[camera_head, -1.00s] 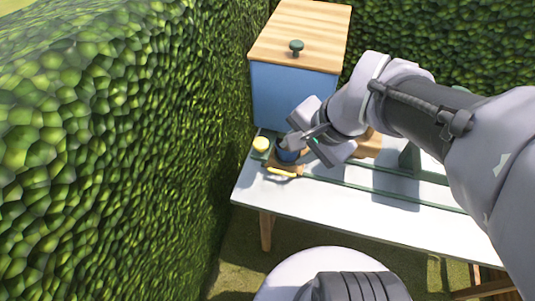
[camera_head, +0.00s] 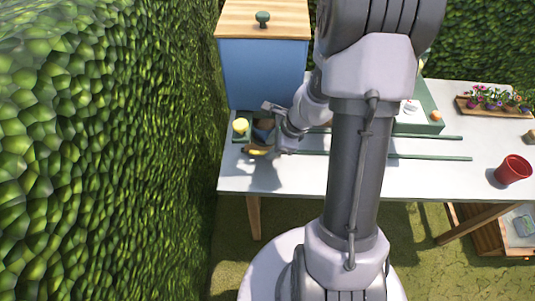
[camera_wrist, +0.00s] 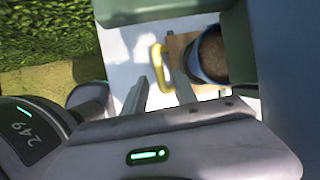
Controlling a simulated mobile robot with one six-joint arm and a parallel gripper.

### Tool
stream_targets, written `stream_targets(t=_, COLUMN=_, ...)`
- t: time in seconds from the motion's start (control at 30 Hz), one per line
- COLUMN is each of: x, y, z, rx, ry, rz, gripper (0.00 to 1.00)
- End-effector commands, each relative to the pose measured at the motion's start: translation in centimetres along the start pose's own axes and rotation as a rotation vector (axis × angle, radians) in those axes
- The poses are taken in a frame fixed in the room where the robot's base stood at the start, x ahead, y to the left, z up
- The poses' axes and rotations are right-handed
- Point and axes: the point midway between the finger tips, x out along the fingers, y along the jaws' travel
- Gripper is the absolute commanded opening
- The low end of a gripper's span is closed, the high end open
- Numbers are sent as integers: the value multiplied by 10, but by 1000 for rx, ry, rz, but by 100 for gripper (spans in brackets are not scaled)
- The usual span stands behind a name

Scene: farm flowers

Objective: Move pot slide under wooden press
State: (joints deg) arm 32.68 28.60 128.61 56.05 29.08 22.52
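The pot slide is a small wooden base with a yellow handle (camera_head: 258,151) at its front, at the left end of the white table. A dark blue pot (camera_head: 263,130) filled with brown stands on it. The wrist view shows the pot (camera_wrist: 212,55), the wooden base (camera_wrist: 178,45) and the handle (camera_wrist: 158,55). My gripper (camera_wrist: 162,90) is open, its two fingers apart near the handle; I see no firm hold on it. In the head view my gripper (camera_head: 276,130) is just right of the pot. I cannot clearly make out the wooden press.
A blue box with a wooden top (camera_head: 262,22) stands behind the slide. A yellow round thing (camera_head: 240,126) is left of the pot. Green rails (camera_head: 430,157) run right along the table. A red pot (camera_head: 513,169) and a flower tray (camera_head: 492,103) are at right. A hedge borders the left.

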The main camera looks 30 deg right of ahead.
Motion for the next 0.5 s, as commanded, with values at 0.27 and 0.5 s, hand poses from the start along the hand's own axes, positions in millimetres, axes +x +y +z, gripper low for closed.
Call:
stream_targets(t=0.27, x=25, y=0, z=0, rx=-1, ry=0, rz=0, gripper=34)
stream_targets(t=0.5, x=25, y=0, z=1, rx=-1, ry=0, rz=0, gripper=32)
